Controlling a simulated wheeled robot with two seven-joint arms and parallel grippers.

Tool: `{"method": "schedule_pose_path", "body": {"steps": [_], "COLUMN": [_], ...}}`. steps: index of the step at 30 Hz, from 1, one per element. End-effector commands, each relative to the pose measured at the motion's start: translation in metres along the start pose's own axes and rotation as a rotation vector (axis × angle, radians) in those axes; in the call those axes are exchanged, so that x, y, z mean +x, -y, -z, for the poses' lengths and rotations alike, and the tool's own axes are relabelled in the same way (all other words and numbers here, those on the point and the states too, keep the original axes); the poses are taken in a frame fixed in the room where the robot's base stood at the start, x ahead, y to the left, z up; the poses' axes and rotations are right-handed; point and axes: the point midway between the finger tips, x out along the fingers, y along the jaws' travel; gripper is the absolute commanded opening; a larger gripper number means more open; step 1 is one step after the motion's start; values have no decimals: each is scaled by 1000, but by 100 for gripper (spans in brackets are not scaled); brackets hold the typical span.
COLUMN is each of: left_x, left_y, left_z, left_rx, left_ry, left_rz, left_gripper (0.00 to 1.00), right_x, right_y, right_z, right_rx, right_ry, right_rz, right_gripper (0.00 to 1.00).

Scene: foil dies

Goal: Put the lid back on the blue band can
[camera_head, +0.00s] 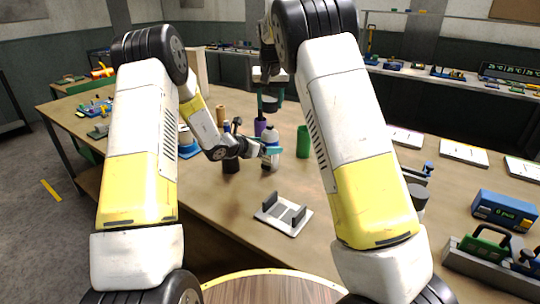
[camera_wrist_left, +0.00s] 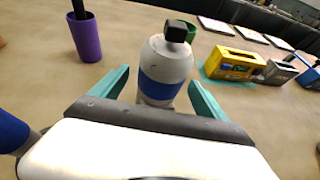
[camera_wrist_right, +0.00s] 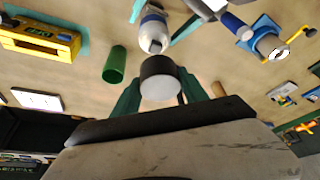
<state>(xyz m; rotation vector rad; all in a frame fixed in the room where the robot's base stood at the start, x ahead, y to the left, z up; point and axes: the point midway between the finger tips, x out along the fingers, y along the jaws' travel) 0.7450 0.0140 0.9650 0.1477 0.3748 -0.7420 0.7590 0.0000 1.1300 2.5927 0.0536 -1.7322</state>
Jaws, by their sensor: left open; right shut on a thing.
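The blue band can (camera_head: 269,135) stands upright on the table, pale grey with a blue band. It also shows in the left wrist view (camera_wrist_left: 166,87). My left gripper (camera_head: 270,150) is open, with its teal fingers on either side of the can; I cannot tell whether they touch it. My right gripper (camera_wrist_right: 160,76) is shut on the lid (camera_wrist_right: 160,82), a short dark cylinder with a pale face. In the head view the lid (camera_head: 270,104) is held above the can, apart from it. A dark piece overlaps the can's top in the left wrist view; I cannot tell what it is.
A green cylinder (camera_head: 303,142) stands right of the can and a purple one (camera_wrist_left: 87,40) stands nearby. A pale holder with dark uprights (camera_head: 270,218) lies in front. A blue box (camera_head: 503,209) and a tool tray (camera_head: 487,270) are at the right. Table around the holder is clear.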

Motion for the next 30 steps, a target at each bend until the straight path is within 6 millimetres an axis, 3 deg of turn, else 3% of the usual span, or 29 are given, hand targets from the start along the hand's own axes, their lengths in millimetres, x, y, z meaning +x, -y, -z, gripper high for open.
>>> {"method": "schedule_pose_path", "body": {"steps": [6,17,30], "left_x": [20,24,23], "left_y": [0,0,0], "left_z": [0,0,0], "left_rx": [0,0,0], "left_ry": [1,1,1], "left_rz": [0,-1,-1], "left_gripper": [85,85,0], "right_x": [0,0,0], "right_y": [0,0,0], "right_z": [0,0,0], "right_rx": [0,0,0], "right_ry": [0,0,0], "right_rz": [0,0,0], "right_gripper": [14,14,14]}}
